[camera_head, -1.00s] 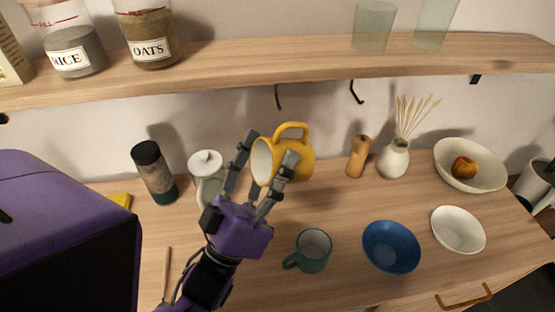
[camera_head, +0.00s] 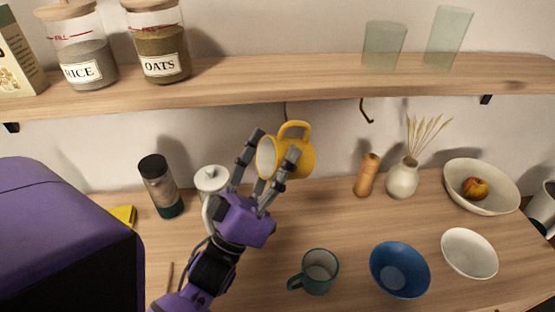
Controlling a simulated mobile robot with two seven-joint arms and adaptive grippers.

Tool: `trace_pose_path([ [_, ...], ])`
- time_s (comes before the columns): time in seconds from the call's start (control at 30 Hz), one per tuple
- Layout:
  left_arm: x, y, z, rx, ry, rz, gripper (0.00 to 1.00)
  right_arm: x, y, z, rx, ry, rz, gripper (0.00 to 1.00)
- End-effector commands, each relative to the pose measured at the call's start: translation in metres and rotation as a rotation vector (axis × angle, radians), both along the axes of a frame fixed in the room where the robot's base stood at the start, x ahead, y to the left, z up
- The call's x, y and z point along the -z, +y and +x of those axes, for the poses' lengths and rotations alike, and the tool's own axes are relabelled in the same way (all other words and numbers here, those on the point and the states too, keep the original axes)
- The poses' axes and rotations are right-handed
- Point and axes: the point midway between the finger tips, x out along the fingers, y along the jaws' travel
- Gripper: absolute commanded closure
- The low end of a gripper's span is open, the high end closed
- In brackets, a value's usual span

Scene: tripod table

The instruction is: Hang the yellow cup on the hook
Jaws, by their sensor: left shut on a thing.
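The yellow cup (camera_head: 302,157) is in the head view, tilted, with its mouth toward the left and its handle up. My left gripper (camera_head: 267,152) is shut on the cup, its fingers on either side of it, and holds it above the counter, below the shelf. A dark hook (camera_head: 366,111) hangs under the shelf, to the right of the cup. I cannot tell whether the handle touches that hook. My right gripper is not in view.
The shelf (camera_head: 300,82) holds jars and glasses above.

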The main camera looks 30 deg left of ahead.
Motion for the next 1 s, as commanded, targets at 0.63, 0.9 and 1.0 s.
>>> trace_pose_path([
  [0.63,0.002,0.024,0.031,-0.002,-0.002,0.001,0.84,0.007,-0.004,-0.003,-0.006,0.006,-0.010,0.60],
  [0.9,0.006,0.032,0.043,0.000,-0.001,0.000,0.84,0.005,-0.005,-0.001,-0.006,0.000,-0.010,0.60],
  [1.0,0.011,0.032,0.043,0.000,0.000,0.000,0.84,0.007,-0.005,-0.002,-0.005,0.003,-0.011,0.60],
])
